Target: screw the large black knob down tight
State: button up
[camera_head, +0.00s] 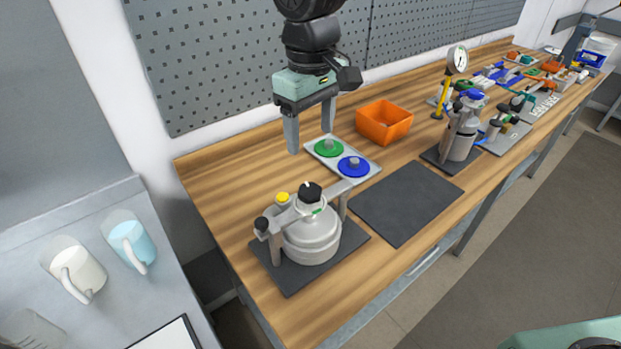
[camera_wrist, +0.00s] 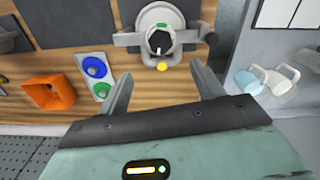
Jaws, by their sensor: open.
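The large black knob (camera_head: 311,192) sits on top of a grey drum (camera_head: 312,238) with a clamp bar across it, on a dark mat near the left end of the bench. A white mark shows on the knob. In the wrist view the knob (camera_wrist: 159,41) is at the upper middle, ahead of the fingertips. My gripper (camera_head: 311,142) is open and empty, above and behind the drum, apart from the knob. Its two fingers also show in the wrist view (camera_wrist: 158,85). A smaller black knob (camera_head: 262,224) and a yellow cap (camera_head: 283,197) stand at the drum's left side.
A plate with a green disc (camera_head: 328,147) and a blue disc (camera_head: 353,166) lies behind the drum. An orange bin (camera_head: 384,122) stands behind it. An empty dark mat (camera_head: 407,203) lies to the right. A second, slimmer vessel (camera_head: 461,140) stands beyond. Pegboard backs the bench.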

aim_at(310, 190)
notch_tip(310, 190, down, 13)
jog(key=p, duration=0.3)
jog(key=shift+f, duration=0.1)
jog(key=c, duration=1)
